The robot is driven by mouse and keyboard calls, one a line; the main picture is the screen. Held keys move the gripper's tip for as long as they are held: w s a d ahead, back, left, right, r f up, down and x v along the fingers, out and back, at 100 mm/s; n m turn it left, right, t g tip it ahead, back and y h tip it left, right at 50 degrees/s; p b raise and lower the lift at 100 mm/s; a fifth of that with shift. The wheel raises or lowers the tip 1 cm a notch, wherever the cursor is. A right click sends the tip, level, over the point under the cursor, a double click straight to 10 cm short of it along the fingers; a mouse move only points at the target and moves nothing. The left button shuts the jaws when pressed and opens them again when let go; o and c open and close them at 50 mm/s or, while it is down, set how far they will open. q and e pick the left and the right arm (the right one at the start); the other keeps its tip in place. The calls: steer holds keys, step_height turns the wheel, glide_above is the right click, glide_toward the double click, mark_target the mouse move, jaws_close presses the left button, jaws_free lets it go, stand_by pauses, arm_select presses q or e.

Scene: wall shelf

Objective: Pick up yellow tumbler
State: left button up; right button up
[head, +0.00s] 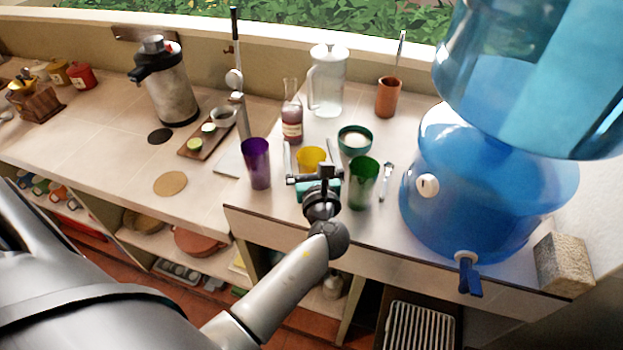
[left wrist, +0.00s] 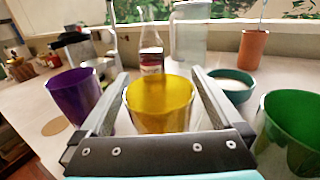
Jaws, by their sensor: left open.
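The yellow tumbler (head: 311,157) stands upright on the counter, its lower part hidden behind my left gripper in the head view. In the left wrist view the yellow tumbler (left wrist: 160,102) sits between the two fingers, with its open rim facing up. My left gripper (head: 314,160) is open around it, one finger on each side; in the left wrist view the gripper (left wrist: 160,85) shows a gap beside the tumbler at the fingertips. I cannot tell whether either finger touches it. My right gripper is not in view.
A purple tumbler (head: 257,163) stands left of the gripper and a green tumbler (head: 363,183) close on its right. A teal bowl (head: 355,139) and a bottle (head: 292,115) stand behind. A glass pitcher (head: 327,80) is farther back. A large blue water dispenser (head: 480,190) fills the right.

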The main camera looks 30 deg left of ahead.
arm_select(q)
steer(key=shift+c, duration=0.2)
jaws_close()
stand_by(0.6)
